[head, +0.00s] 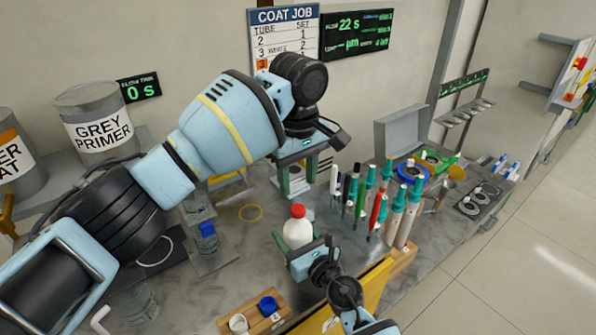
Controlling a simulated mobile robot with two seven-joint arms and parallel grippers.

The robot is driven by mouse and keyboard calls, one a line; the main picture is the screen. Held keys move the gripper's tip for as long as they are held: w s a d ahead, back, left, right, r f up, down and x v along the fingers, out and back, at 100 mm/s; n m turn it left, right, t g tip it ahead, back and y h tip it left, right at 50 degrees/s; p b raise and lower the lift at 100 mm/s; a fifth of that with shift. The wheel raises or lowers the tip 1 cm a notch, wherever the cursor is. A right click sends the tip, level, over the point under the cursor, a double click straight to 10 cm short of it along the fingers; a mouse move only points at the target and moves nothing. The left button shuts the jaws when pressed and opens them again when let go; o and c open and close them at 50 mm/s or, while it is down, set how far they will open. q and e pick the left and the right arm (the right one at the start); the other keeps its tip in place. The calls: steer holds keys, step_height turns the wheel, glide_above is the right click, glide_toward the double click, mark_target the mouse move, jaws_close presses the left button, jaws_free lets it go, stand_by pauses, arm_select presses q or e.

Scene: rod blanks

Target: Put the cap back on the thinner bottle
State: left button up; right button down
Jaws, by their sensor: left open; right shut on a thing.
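The thinner bottle (297,234) is a white bottle standing upright on the grey bench, near the middle of the head view. A red cap (298,211) sits on its top; I cannot tell how tightly. My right gripper (288,243) comes from below and is shut on the bottle's body, hiding its lower part. My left gripper (298,178) is open and empty, pointing down above and behind the bottle, apart from the cap.
Upright brushes and tubes (376,205) stand close to the right of the bottle. A wooden block (253,319) holds a blue pot and a white pot in front. Grey primer can (95,125) stands at the back left.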

mark_target(298, 208)
arm_select(q)
steer(key=shift+f, duration=3.5)
steer(key=shift+c, duration=0.4)
